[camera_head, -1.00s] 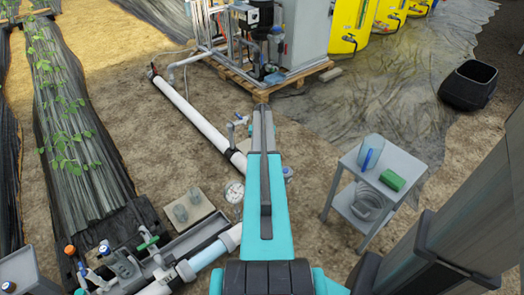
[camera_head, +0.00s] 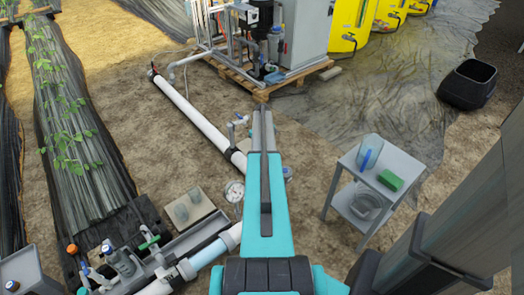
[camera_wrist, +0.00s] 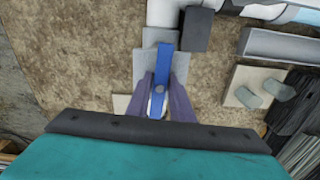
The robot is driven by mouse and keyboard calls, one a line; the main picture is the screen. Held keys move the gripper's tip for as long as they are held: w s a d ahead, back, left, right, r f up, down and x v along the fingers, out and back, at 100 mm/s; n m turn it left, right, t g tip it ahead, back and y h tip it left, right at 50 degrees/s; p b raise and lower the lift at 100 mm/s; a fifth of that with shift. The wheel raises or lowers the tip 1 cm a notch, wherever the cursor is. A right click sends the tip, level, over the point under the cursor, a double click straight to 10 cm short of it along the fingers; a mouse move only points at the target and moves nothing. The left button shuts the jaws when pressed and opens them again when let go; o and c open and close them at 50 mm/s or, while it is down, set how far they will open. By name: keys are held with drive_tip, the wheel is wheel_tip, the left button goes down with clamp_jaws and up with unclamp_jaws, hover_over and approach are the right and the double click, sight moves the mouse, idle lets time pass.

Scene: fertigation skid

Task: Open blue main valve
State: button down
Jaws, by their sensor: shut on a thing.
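The blue main valve shows in the wrist view as a long blue lever handle (camera_wrist: 163,58) with a round hub, pointing nearly straight up the picture. My gripper (camera_wrist: 163,80) has one finger on each side of this handle and is shut on it. Grey blocks lie below the handle. In the head view my teal arm reaches up the middle and hides my gripper and most of the valve. The white main pipe (camera_head: 190,112) runs from upper left toward my arm.
A pressure gauge (camera_head: 234,191) and a green-handled valve (camera_head: 149,243) are on the pipework at lower left. A black bin (camera_head: 467,85) is farther right.

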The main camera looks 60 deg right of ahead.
drive_tip(key=shift+s+f+n, duration=0.2)
drive_tip(key=shift+f+n, duration=0.3)
drive_tip(key=shift+n, duration=0.05)
drive_tip(key=shift+s+f+n, duration=0.15)
drive_tip(key=shift+f+n, duration=0.3)
drive_tip(key=shift+n, duration=0.1)
drive_tip(key=c, duration=1.6)
unclamp_jaws()
drive_tip(key=shift+o, duration=0.6)
drive_tip(key=shift+a, duration=0.3)
drive_tip(key=shift+w+d+r+p, duration=0.15)
drive_tip(key=shift+r+p, duration=1.2)
drive_tip(key=shift+r, duration=1.2)
drive_tip(key=shift+w+d+r+p, duration=0.1)
drive_tip(key=shift+r+p, duration=1.2)
drive_tip(key=shift+r, duration=1.25)
